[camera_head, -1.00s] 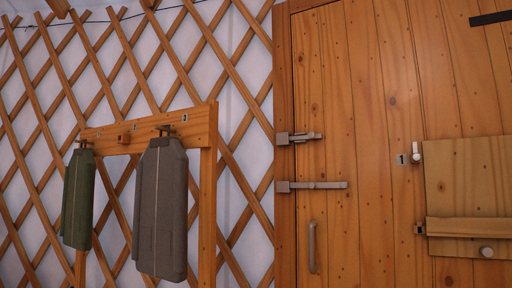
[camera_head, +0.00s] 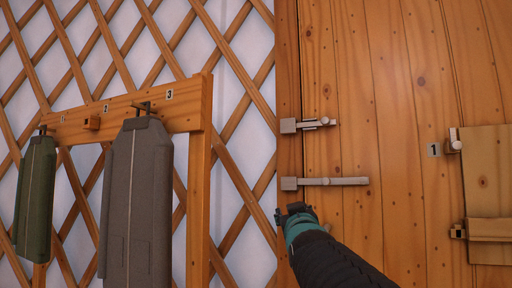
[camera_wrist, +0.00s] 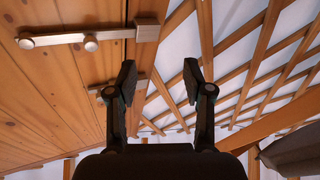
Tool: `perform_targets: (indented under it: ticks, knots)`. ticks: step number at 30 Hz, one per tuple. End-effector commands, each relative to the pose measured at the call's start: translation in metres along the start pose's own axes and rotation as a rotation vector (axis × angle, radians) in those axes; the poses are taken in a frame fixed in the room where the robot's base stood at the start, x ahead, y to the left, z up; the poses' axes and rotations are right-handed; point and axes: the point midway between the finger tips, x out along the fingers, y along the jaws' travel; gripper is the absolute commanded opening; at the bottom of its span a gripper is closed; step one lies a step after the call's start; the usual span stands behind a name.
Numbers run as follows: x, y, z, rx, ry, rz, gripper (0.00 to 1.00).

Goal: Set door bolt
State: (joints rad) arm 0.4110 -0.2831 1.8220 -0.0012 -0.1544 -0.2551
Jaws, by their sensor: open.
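The wooden door (camera_head: 400,90) fills the right of the head view. An upper metal bolt (camera_head: 308,124) and a longer lower bolt (camera_head: 325,182) lie horizontal at its left edge, each with a plate on the frame. My gripper (camera_head: 294,209) is just below the lower bolt's left end in the head view. In the wrist view, my gripper (camera_wrist: 159,78) is open, with nothing between its fingers. A bolt with two round knobs (camera_wrist: 90,40) shows above the left finger there; a second bolt (camera_wrist: 112,86) is partly hidden behind that finger.
The lattice wall (camera_head: 232,132) is left of the door frame. A wooden rack (camera_head: 190,102) carries a grey garment bag (camera_head: 138,205) and a green one (camera_head: 36,195). A latch marked 1 (camera_head: 455,141) and a wooden panel (camera_head: 490,180) are on the door's right.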

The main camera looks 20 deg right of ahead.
Motion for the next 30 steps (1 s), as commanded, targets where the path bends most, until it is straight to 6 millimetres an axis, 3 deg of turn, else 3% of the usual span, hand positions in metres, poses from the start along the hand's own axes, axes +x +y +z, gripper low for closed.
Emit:
perform_targets:
  ticks: [1,3,6,9,17,30]
  knots:
    - [0.018,0.029,-0.019,-0.03,0.087,0.067,0.51]
    - [0.031,0.062,-0.048,-0.073,0.205,0.149,0.51]
    - [0.04,0.098,-0.079,-0.128,0.336,0.242,0.51]
    - [0.041,0.121,-0.098,-0.167,0.424,0.304,0.51]
    - [0.05,0.139,-0.118,-0.197,0.485,0.347,0.51]
    - [0.114,0.16,-0.156,-0.195,0.482,0.345,0.51]
